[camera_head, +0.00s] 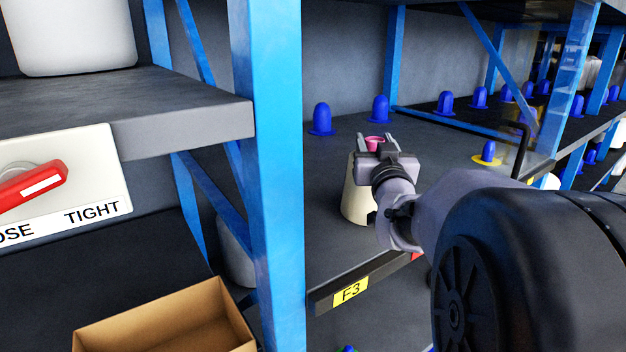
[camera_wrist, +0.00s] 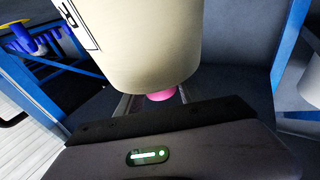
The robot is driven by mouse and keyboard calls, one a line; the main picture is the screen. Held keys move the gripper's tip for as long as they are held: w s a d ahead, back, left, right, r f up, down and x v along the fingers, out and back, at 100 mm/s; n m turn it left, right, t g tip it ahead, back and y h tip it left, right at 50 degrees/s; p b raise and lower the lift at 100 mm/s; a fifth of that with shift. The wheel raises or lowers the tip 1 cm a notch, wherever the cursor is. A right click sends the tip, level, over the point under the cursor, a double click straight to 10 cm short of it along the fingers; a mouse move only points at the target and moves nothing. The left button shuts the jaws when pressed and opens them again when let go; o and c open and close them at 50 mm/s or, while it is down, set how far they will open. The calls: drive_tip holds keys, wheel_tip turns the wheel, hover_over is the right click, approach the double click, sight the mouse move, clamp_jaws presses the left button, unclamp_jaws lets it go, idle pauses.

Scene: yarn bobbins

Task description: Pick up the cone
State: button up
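The cone is a cream yarn cone (camera_head: 355,195) with a pink tip (camera_head: 375,143), standing upright on the grey shelf (camera_head: 335,255) in the head view. In the wrist view its cream body (camera_wrist: 145,45) fills the upper middle, and the pink tip (camera_wrist: 161,95) shows below it. My gripper (camera_head: 374,140) is at the top of the cone. Its fingers are apart, one on each side of the pink tip, with a gap visible beside the tip in the wrist view (camera_wrist: 157,100). Part of the cone is hidden behind my gripper.
A blue upright post (camera_head: 277,160) is left of the cone. A cardboard box (camera_head: 165,325) sits lower left, below a red-handled switch panel (camera_head: 60,180). The shelf around the cone is mostly clear.

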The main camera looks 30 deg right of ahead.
clamp_jaws()
drive_tip(key=shift+r, duration=0.1)
wheel_tip(320, 180, up, 10)
drive_tip(key=p, duration=0.3)
